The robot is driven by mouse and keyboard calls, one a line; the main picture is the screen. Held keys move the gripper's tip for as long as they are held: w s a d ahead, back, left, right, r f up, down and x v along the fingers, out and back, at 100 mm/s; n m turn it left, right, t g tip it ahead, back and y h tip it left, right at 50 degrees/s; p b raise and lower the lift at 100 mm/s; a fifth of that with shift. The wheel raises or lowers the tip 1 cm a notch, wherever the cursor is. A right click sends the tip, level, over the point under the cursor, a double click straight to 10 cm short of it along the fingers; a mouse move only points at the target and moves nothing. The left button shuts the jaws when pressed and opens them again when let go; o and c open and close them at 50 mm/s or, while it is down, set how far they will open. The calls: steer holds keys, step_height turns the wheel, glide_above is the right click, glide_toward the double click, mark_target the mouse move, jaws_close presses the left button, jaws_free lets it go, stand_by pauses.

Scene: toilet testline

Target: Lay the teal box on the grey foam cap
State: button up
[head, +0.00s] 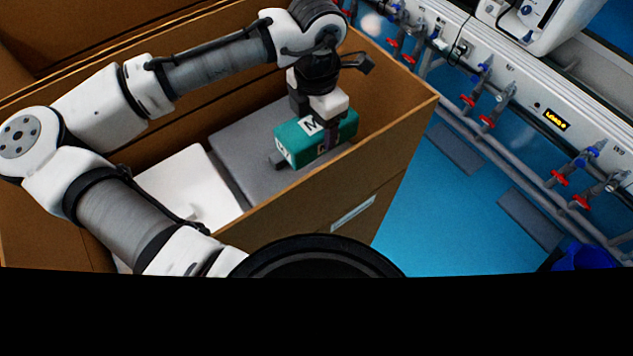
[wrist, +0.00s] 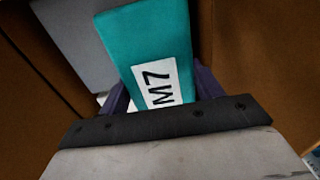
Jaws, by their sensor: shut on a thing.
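The teal box (head: 317,138) has a white label and is in my gripper (head: 325,130), inside a large cardboard carton. In the wrist view the teal box (wrist: 150,50) shows a label reading M7, with dark fingers on both of its sides. The grey foam cap (head: 240,145) lies flat in the carton, below and left of the box. It also shows in the wrist view (wrist: 78,38), beside and behind the box. The head view does not clearly show whether the box touches the cap. The box's underside is hidden.
The cardboard carton (head: 395,125) has tall walls around the cap on the near and right sides. A white piece (head: 185,180) lies left of the cap. A test bench with pipes and red-handled valves (head: 487,121) stands to the right, beyond blue floor (head: 430,205).

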step_height(320, 180, down, 18)
steer(key=shift+f+p, duration=0.2)
steer(key=shift+p, duration=0.2)
steer(key=shift+f, duration=0.1)
steer(key=shift+f, duration=0.15)
steer(key=o, duration=1.3)
step_height(320, 180, up, 12)
steer(key=shift+r, duration=0.25)
